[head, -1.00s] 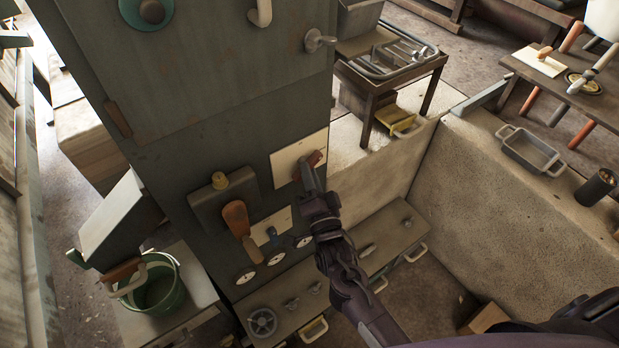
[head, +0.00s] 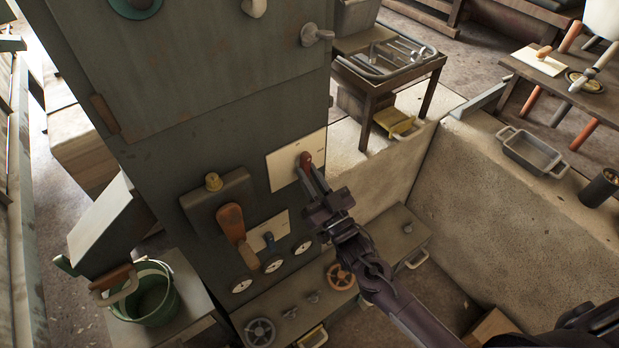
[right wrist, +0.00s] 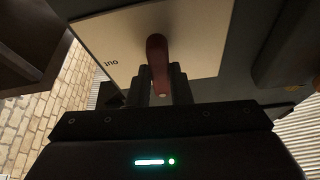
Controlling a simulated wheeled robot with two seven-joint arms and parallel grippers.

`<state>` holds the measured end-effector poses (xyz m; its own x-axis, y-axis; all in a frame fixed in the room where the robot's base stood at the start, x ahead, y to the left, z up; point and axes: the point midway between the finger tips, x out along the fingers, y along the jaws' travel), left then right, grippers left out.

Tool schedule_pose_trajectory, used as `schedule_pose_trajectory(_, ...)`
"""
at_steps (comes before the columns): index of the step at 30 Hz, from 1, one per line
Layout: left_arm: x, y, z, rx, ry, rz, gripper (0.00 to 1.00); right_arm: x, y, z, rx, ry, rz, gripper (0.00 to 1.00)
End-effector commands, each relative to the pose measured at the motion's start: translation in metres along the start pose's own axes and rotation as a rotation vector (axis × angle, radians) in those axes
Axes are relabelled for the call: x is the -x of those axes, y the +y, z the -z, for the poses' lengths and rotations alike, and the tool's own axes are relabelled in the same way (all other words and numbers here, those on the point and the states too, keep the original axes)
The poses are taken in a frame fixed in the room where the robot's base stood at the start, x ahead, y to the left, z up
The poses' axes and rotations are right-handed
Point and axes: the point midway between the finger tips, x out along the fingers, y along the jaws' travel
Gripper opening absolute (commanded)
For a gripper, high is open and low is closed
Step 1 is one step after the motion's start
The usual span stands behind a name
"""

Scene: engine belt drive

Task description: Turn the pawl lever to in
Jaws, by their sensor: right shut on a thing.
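The pawl lever (head: 306,159) is a small dark red handle on a cream plate (head: 283,172) on the front of the tall grey cabinet. My right gripper (head: 312,180) is shut on the lever, its fingers coming from below and to the right. In the right wrist view the red lever (right wrist: 157,55) stands nearly upright between the two dark fingers (right wrist: 162,90). The lever's lower end is partly hidden by the fingers. My left gripper is not in view.
Round gauges and handwheels (head: 260,331) sit lower. A concrete wall (head: 500,220) stands to the right.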

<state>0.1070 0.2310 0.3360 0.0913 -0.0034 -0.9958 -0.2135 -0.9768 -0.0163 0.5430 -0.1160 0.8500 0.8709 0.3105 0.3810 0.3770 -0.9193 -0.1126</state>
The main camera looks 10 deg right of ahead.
Motion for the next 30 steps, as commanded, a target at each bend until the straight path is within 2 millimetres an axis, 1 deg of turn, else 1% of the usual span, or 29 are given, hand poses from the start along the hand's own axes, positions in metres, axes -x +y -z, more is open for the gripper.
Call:
schedule_pose_trajectory(9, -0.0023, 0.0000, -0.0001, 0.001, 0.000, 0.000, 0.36, 0.0006, 0.0010, -0.0013, 0.102, -0.003, 0.043, 0.00)
schedule_pose_trajectory(25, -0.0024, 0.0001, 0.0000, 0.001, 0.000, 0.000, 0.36, 0.0006, 0.0013, -0.0011, 0.120, -0.003, 0.049, 0.00)
schedule_pose_trajectory(26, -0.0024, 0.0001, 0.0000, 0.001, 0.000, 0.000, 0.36, 0.0006, 0.0013, -0.0011, 0.120, -0.004, 0.049, 0.22)
schedule_pose_trajectory(30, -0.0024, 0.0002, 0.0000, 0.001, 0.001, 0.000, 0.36, 0.0005, 0.0013, -0.0008, 0.119, -0.003, 0.049, 0.40)
